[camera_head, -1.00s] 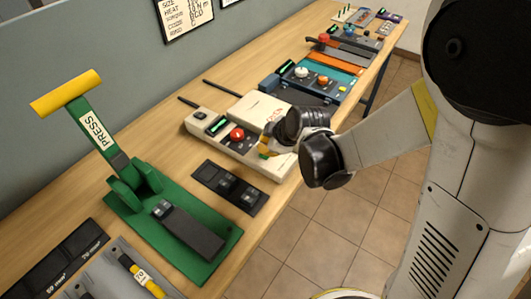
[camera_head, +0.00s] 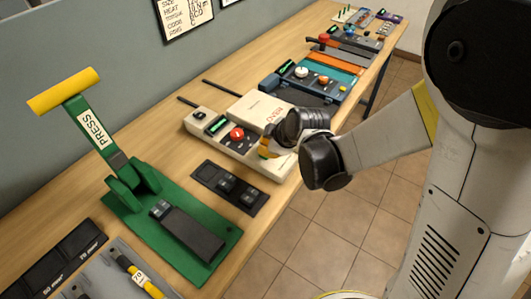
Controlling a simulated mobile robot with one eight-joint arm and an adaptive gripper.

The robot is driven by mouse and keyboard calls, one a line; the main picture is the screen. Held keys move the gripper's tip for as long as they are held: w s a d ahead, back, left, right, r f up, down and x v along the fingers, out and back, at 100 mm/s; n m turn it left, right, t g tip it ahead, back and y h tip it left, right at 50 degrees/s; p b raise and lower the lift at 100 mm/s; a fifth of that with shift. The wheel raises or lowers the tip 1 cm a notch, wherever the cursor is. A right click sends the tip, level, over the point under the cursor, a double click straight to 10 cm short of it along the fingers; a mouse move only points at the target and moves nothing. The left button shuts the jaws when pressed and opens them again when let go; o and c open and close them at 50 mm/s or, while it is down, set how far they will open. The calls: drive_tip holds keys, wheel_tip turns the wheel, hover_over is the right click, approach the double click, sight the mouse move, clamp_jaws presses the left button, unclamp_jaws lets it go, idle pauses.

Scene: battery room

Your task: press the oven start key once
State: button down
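The oven (camera_head: 258,108) is a pale box with a lid and a lower front panel, standing on the bench at the middle of the head view. Its panel carries a red round control (camera_head: 236,134), a small lit green display (camera_head: 217,125) and a dark control (camera_head: 199,115). I cannot make out which part is the start key. My gripper (camera_head: 266,149) is low over the panel's right end, to the right of the red control. My wrist hides part of the gripper and oven. Whether the fingertips touch the panel or are open is unclear.
A green press (camera_head: 180,230) with a yellow-ended lever stands at the left front. A black tray (camera_head: 230,187) with small parts lies between it and the oven. A teal-and-grey device (camera_head: 312,84) and other tools stand farther back. A tiled floor lies right of the bench.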

drive_tip(key=shift+f+b, duration=0.4)
drive_tip(key=shift+f, duration=0.05)
idle(0.3)
drive_tip(key=shift+r, duration=0.15)
drive_tip(key=shift+r+p, duration=0.65)
drive_tip(key=shift+r, duration=0.1)
drive_tip(key=shift+r+p, duration=1.9)
drive_tip(key=shift+r, duration=0.6)
